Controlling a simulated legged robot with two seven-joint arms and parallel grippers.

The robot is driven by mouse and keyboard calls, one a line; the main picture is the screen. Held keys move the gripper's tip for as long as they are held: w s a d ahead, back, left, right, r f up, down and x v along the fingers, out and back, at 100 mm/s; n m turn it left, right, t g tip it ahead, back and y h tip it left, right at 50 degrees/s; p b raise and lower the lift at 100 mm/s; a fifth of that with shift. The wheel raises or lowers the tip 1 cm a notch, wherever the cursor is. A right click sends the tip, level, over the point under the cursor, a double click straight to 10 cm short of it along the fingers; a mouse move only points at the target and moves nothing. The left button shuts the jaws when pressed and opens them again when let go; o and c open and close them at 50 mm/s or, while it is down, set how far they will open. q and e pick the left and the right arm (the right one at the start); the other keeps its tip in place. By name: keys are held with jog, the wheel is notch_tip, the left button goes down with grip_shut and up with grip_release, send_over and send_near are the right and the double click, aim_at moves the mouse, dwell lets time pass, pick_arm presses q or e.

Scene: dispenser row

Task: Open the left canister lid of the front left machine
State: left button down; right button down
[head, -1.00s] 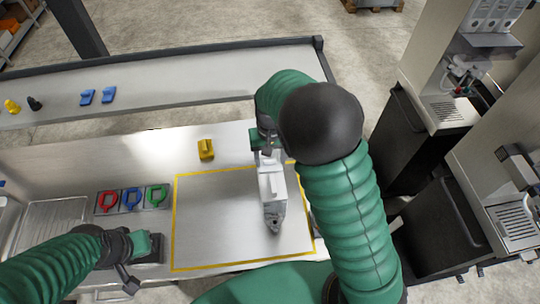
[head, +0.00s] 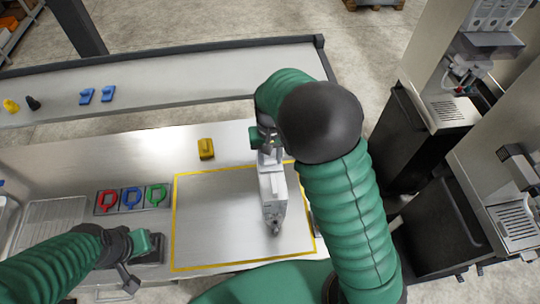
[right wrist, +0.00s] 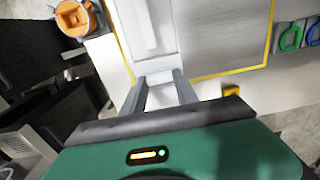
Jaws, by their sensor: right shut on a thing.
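Two machines stand at the right of the head view, the upper one (head: 420,120) with white canisters (head: 487,14) at its top. The lower one (head: 490,175) is cut by the frame. No canister lid shows clearly, and I cannot tell which machine is the front left one. My right gripper (head: 268,152) is shut on a long white and grey object (head: 272,190) over the worktable, away from both machines. The right wrist view shows this object (right wrist: 150,30) beyond the fingers (right wrist: 162,92). My left gripper (head: 150,250) is low at left; its jaws are unclear.
The worktable (head: 230,230) has a yellow-outlined area, a yellow block (head: 206,149) and red, blue and green loops (head: 132,198). Blue pieces (head: 98,95) lie on the rear counter (head: 200,85). An orange-topped item (right wrist: 76,18) shows in the right wrist view.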

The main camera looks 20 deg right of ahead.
aim_at(270, 160)
dwell(0.8)
jog(key=shift+w+r+g+p, duration=0.1)
jog(key=shift+r+g+p, duration=0.35)
jog(key=shift+p, duration=0.4)
jog(key=g+p, duration=0.1)
jog(key=w+r+p, duration=0.1)
jog(key=p, duration=0.1)
jog(key=shift+d+g+y, duration=0.2)
jog(key=shift+g+y, duration=0.15)
jog(key=shift+y, duration=0.05)
jog(key=shift+w+d+r+g+p, duration=0.1)
jog(key=shift+w+r+g+p, duration=0.2)
jog(key=shift+g+p, duration=0.35)
jog(key=shift+w+d+f+g+y, duration=0.1)
jog(key=shift+w+g+y, duration=0.25)
jog(key=shift+g, duration=0.3)
jog(key=shift+w+d+r+g, duration=0.1)
jog(key=shift+w+r+g, duration=0.2)
jog(key=shift+g, duration=0.4)
jog(key=shift+w+y, duration=0.1)
jog(key=shift+y, duration=0.15)
